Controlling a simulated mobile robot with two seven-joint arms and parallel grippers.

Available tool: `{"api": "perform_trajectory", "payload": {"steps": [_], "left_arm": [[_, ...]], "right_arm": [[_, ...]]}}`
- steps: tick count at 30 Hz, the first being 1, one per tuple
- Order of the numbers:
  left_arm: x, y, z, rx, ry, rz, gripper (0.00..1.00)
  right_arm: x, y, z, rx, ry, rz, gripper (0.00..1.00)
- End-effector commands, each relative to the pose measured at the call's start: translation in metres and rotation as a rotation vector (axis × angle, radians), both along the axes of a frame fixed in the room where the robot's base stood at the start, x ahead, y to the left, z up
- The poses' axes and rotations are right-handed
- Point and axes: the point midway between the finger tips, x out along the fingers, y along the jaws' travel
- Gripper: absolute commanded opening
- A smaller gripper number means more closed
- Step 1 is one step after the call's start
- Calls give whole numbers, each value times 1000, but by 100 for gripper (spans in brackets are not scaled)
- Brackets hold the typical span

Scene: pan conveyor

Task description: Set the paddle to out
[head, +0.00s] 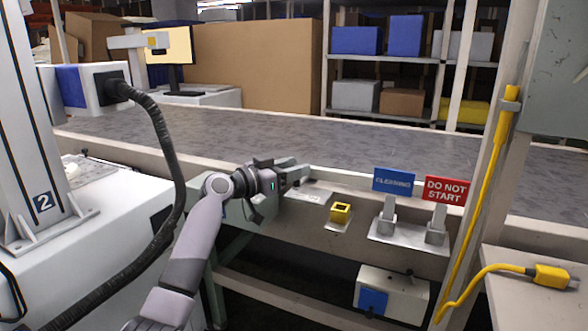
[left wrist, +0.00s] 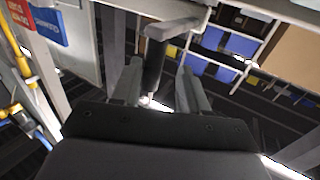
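My left gripper (head: 292,180) is at the near side of the conveyor, pointing right, left of the yellow block. In the left wrist view its two grey fingers (left wrist: 160,88) are spread apart. A grey bar on a dark stem, which looks like the paddle (left wrist: 155,62), shows between and beyond the fingers there. I cannot tell whether a finger touches it. In the head view the paddle is hidden or cannot be told apart from the gripper. My right gripper is in neither view.
A blue CLEANING sign (head: 394,181) and a red DO NOT START sign (head: 446,190) stand right of the gripper. A yellow block (head: 341,212) sits between. The conveyor belt (head: 300,143) runs behind, clear. A post with a yellow cable (head: 487,165) stands at right.

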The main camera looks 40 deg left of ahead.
Motion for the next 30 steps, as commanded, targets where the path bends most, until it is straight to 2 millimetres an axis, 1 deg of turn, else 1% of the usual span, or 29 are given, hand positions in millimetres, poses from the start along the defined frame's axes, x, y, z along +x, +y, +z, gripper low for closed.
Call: {"api": "perform_trajectory", "payload": {"steps": [14,17,27,30], "left_arm": [[-2,-2,0,-2,0,-5,42],[-9,0,0,0,-1,-4,42],[-53,12,-1,0,2,-3,42],[-62,14,-1,0,0,-3,42]], "right_arm": [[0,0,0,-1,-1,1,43],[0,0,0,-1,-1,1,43],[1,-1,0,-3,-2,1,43],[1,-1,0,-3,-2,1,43]]}}
